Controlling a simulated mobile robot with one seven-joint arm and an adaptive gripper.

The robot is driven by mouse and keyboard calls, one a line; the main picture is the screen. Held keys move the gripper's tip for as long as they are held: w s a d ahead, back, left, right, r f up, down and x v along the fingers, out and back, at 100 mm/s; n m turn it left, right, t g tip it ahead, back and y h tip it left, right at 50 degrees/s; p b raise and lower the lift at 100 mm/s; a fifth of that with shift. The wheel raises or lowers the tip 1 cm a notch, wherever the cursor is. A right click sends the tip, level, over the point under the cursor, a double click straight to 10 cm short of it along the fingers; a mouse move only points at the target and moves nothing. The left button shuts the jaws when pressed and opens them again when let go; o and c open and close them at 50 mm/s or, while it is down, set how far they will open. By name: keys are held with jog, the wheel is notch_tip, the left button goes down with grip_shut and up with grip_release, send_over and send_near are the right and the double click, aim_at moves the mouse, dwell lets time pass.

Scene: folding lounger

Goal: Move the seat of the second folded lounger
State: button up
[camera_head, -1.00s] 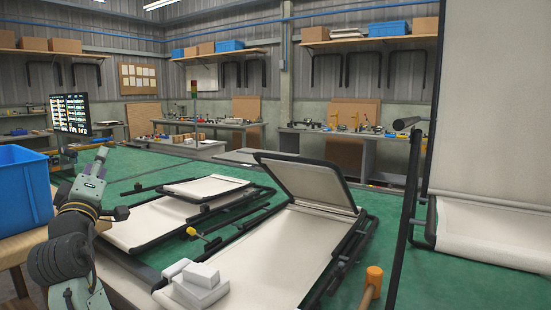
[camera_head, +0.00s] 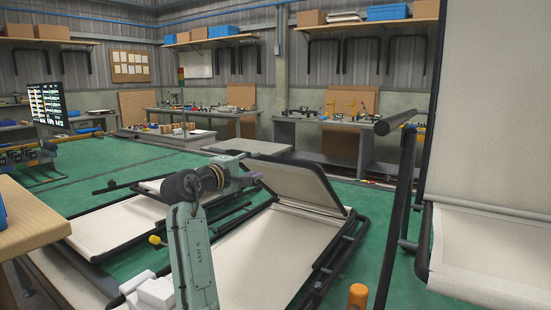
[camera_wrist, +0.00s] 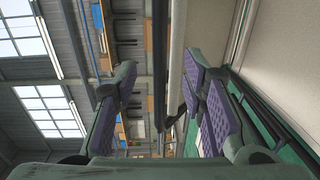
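Three cream loungers with black tube frames show in the head view. The left lounger (camera_head: 112,226) lies low, partly hidden behind my arm. The middle lounger (camera_head: 262,262) has a flat bed and a hinged panel (camera_head: 300,183) tilted up at its far end. The right lounger (camera_head: 488,240) has a tall upright panel (camera_head: 490,100). My gripper (camera_head: 254,177) is at the left edge of the middle lounger's tilted panel; contact cannot be told. In the wrist view its purple-padded fingers (camera_wrist: 157,72) are spread apart, with a cream panel beyond the right finger.
A wooden table (camera_head: 30,215) stands at the near left. A white block (camera_head: 152,290) and an orange-capped post (camera_head: 358,296) are at the front. A black tube (camera_head: 397,122) sticks out at the right.

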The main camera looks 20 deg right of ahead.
aim_at(270, 159)
jog(key=p+x, duration=0.3)
jog(key=x, duration=0.7)
jog(key=shift+w+d+p, duration=0.1)
jog(key=shift+p, duration=0.3)
grip_shut()
